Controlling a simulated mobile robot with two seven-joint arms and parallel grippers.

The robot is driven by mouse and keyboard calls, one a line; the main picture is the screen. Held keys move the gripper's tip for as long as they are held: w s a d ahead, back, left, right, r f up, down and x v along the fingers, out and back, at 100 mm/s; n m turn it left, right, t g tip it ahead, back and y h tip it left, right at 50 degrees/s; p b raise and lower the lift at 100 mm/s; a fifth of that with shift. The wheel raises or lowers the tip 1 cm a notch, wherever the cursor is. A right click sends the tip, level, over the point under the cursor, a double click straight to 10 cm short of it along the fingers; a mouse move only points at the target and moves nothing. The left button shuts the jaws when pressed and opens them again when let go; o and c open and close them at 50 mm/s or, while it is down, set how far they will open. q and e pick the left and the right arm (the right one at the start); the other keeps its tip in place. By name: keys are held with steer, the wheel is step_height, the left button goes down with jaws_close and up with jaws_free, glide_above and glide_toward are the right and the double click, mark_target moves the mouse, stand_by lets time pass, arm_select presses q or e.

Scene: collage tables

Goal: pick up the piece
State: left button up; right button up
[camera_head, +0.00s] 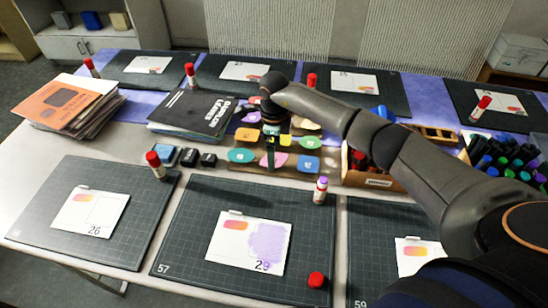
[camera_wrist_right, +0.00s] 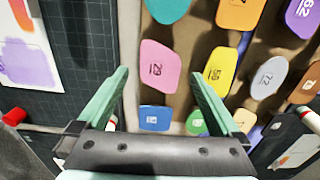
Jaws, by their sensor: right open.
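Several flat coloured pieces lie in rows on a brown stepped rack (camera_head: 295,172) in the middle of the table. My right gripper (camera_head: 271,148) hangs over the rack, pointing down, and partly hides the pieces under it. In the right wrist view the gripper (camera_wrist_right: 160,74) is open and empty. A pink piece (camera_wrist_right: 160,66) with a number shows between its fingertips, and a yellow piece (camera_wrist_right: 220,72) shows by the fingertip on the right. Teal (camera_head: 241,155) and orange (camera_head: 281,139) pieces lie around it. The task does not name one piece. My left gripper is not in view.
Cutting mats with cards (camera_head: 90,212) and glue sticks (camera_head: 320,190) surround the rack. A black folder (camera_head: 192,110) and a stack of books (camera_head: 70,100) stand left. Small dark blocks (camera_head: 188,157) lie beside the rack. A wooden box (camera_head: 368,180) is right, beneath my arm.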

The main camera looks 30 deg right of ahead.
steer(key=shift+f, duration=0.7)
steer(key=shift+f+b, duration=0.25)
steer(key=shift+b, duration=0.05)
steer(key=c, duration=0.8)
